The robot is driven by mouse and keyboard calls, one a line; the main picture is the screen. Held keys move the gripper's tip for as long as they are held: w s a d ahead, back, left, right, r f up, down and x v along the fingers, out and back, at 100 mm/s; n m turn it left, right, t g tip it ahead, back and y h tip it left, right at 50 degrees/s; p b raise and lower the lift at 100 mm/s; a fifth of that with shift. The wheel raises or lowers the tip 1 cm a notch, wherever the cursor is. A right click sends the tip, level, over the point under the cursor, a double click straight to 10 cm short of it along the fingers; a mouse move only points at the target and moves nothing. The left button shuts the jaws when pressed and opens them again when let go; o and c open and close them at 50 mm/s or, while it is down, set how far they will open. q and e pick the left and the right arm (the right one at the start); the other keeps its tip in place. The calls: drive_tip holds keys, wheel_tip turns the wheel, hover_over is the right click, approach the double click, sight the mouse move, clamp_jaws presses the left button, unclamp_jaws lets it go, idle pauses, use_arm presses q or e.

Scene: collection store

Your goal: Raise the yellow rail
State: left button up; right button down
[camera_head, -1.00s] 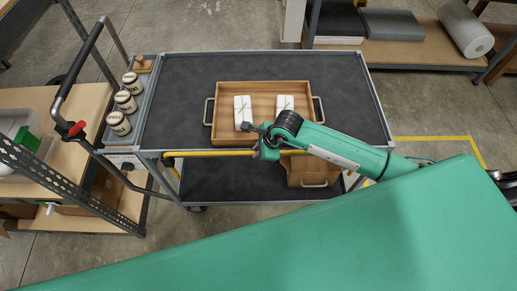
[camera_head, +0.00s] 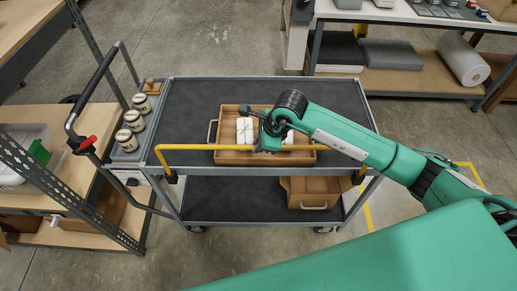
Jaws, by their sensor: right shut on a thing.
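The yellow rail (camera_head: 195,147) runs along the near side of the cart's top deck, level with or a little above the deck's edge, with bent ends at both sides. My right gripper (camera_head: 264,143) is shut on the rail near its middle. The green right arm reaches in from the right. The cart's dark top deck (camera_head: 190,110) carries a wooden tray (camera_head: 228,158) with white bundles (camera_head: 245,130) in it; the gripper and arm partly hide the tray. My left gripper is not in view.
Several labelled jars (camera_head: 134,120) stand in the cart's left side tray, beside the push handle (camera_head: 100,92). A wooden box (camera_head: 302,193) sits on the lower shelf (camera_head: 230,195). A workbench with shelves (camera_head: 395,85) stands behind right, shelving on the left. Floor in front is clear.

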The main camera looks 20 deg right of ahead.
drive_tip(key=shift+w+r, duration=0.15)
drive_tip(key=shift+r, duration=0.1)
drive_tip(key=c, duration=1.5)
unclamp_jaws()
drive_tip(key=shift+r, duration=0.1)
drive_tip(key=shift+o, duration=0.5)
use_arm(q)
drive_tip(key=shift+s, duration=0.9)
